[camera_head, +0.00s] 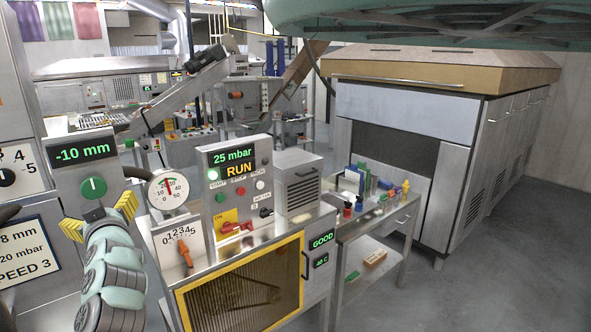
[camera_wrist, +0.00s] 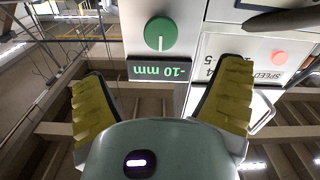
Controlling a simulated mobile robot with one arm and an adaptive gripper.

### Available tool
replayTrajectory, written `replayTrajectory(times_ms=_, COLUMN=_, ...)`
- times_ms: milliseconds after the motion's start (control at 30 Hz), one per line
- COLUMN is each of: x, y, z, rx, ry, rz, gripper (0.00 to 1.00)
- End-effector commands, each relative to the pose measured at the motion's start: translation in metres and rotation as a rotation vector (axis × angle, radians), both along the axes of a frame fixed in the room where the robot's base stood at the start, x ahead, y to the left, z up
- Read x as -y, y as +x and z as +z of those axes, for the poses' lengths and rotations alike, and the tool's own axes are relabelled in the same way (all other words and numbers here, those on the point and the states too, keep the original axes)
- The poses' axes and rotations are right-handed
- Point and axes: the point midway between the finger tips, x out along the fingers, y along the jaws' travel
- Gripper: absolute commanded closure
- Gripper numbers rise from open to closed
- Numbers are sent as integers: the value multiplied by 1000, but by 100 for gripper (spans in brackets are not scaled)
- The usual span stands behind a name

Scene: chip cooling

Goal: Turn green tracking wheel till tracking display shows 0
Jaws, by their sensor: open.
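The green tracking wheel (camera_head: 93,187) is a round knob with a white mark, on a grey panel below the tracking display (camera_head: 82,152), which reads -10 mm. In the wrist view the wheel (camera_wrist: 161,33) and the display (camera_wrist: 159,70) appear upside down, with the wheel beyond my fingertips. My gripper (camera_head: 99,214) has yellow ribbed fingers spread wide, just below the wheel in the head view. In the wrist view my gripper (camera_wrist: 160,80) has nothing between its fingers, and no contact with the wheel shows.
A round gauge (camera_head: 168,189) stands close at right of my gripper. Beyond it are a control box (camera_head: 237,158) showing 25 mbar and RUN, and an orange lever (camera_head: 185,253). A sign with SPEED 3 (camera_head: 27,257) is at left. Open floor (camera_head: 480,270) lies at right.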

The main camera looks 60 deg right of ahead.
Motion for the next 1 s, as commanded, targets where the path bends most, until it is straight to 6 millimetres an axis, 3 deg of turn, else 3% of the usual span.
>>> replayTrajectory(times_ms=1000, x=24, y=90, z=-1, rx=-1, ry=0, rz=4, gripper=9)
